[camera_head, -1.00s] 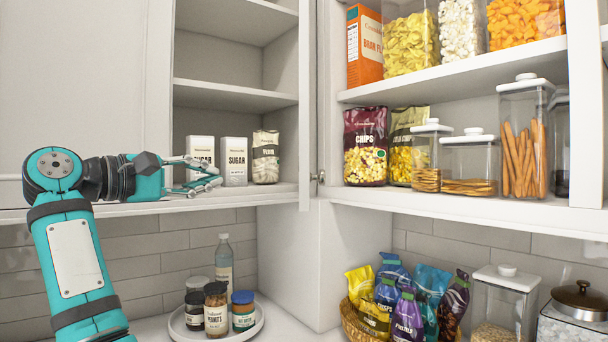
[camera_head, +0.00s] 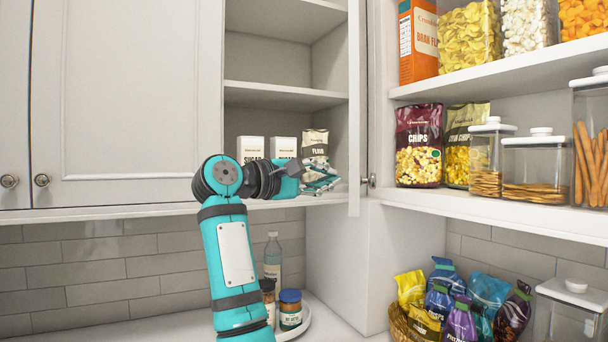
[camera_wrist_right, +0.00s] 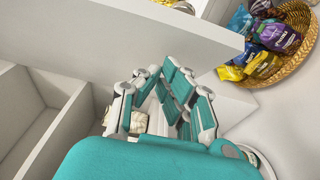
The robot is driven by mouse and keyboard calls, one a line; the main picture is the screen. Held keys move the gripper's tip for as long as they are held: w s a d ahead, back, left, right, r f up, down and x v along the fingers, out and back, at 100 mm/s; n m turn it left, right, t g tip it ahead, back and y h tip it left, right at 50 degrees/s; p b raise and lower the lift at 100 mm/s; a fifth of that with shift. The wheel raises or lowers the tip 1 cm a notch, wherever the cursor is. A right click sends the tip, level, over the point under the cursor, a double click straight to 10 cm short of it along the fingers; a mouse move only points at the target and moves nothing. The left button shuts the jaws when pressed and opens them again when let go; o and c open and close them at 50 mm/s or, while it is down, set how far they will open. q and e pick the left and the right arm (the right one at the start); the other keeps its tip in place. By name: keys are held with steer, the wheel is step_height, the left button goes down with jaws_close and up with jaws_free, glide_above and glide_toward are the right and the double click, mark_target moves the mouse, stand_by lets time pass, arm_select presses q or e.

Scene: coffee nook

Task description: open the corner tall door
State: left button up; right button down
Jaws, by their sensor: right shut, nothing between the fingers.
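The corner tall door (camera_head: 357,90) is a white panel seen nearly edge-on in the head view, standing out from the open corner cabinet. A small metal knob (camera_head: 371,180) shows on its right side. My right gripper (camera_head: 325,178) is shut and empty, just left of the door on its inner side, level with the lowest shelf. In the wrist view its fingers (camera_wrist_right: 175,95) are beside a white panel (camera_wrist_right: 160,40), which looks like the door; I cannot tell whether they touch. My left gripper is not in view.
Inside the cabinet, two sugar packs (camera_head: 284,148) and a flour bag (camera_head: 315,145) stand behind the gripper. Open shelves with a chips bag (camera_head: 418,145) and jars lie right. Closed doors (camera_head: 125,90) are left. Below are a basket (camera_head: 400,325) of snack bags and a bottle (camera_head: 273,260).

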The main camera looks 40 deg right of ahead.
steer(key=shift+s+d, duration=0.35)
steer(key=shift+d, duration=0.05)
